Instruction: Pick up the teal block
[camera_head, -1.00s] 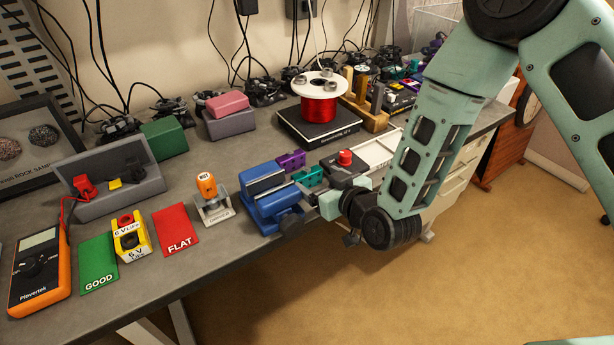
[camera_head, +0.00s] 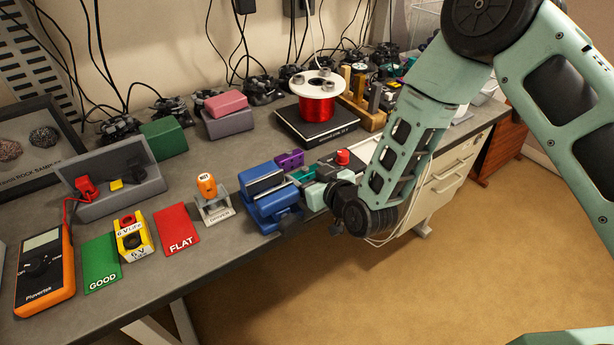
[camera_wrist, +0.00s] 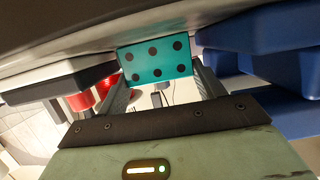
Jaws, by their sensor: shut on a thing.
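The teal block (camera_head: 301,173) sits on the bench just right of the blue vise. In the wrist view the teal block (camera_wrist: 157,60) shows a face with dark round dots, held between my two fingers. My gripper (camera_head: 308,180) reaches in from the right at bench height. In the wrist view my gripper (camera_wrist: 162,82) is shut on the block, one finger on each side. I cannot tell whether the block still touches the bench.
The blue vise (camera_head: 264,196) stands close on the left; a purple block (camera_head: 289,160) lies behind. A dark box with a red button (camera_head: 343,157) is close on the right. A red wire spool (camera_head: 317,100) stands further back.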

